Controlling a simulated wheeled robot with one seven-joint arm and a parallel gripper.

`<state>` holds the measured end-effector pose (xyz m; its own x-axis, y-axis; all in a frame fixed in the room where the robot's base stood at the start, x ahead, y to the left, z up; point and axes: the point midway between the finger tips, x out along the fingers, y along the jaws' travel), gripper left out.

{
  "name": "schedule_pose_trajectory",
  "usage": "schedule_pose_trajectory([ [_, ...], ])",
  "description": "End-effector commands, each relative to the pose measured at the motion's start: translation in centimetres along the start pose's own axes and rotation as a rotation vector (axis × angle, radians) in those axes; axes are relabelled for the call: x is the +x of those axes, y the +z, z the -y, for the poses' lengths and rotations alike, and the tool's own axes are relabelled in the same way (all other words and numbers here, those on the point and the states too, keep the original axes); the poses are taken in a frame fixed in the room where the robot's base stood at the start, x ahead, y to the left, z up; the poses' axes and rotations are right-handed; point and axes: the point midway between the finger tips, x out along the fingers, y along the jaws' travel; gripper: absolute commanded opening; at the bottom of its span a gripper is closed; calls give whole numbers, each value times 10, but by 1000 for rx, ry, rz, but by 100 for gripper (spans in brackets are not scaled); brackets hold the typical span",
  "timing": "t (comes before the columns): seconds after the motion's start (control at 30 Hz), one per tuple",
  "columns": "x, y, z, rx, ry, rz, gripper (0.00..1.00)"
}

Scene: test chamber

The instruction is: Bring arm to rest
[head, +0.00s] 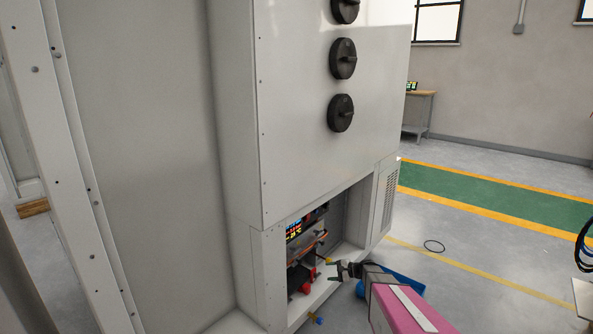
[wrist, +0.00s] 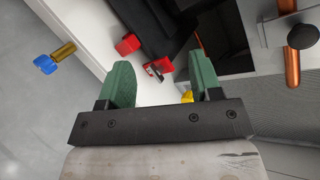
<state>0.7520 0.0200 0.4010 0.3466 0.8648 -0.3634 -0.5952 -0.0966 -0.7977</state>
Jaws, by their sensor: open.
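My gripper (head: 338,270) is at the front edge of the open lower bay of a tall white cabinet (head: 320,130). My arm, with a pink link, reaches in from the lower right. In the wrist view my gripper (wrist: 160,68) has its two green fingers spread apart, with nothing visibly held between them. A red and black part (wrist: 157,68) shows beyond the gap between the fingers. A small yellow piece (wrist: 187,97) shows beside the right finger, partly hidden; whether it touches the finger I cannot tell.
The bay holds a lit display (head: 294,231), a red part (head: 304,287) and copper-coloured bars (wrist: 291,68). A blue-headed, brass-coloured piece (wrist: 47,63) is near the cabinet's lower edge. Black round knobs (head: 343,58) are on the cabinet front. Open floor (head: 470,235) lies to the right.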

Motion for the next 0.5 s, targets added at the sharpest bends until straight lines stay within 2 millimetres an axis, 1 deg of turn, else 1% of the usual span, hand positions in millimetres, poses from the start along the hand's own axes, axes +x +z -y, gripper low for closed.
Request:
schedule_pose_trajectory([
  [0.03, -8, 35, 0, -55, 76, 2, 58],
  [0.07, -10, 49, -2, -87, 125, 2, 58],
  [0.1, -14, 67, -4, -132, 192, 2, 58],
  [0.17, -23, 93, -8, -198, 291, 0, 58],
  [0.2, -29, 109, -10, -243, 357, -1, 58],
  [0.27, -40, 133, -14, -311, 456, -5, 58],
  [0.3, -49, 148, -17, -355, 522, -9, 58],
  [0.37, -63, 170, -21, -420, 619, -15, 58],
  [0.4, -73, 183, -24, -464, 685, -21, 58],
  [0.5, -101, 216, -28, -572, 846, -39, 58],
])
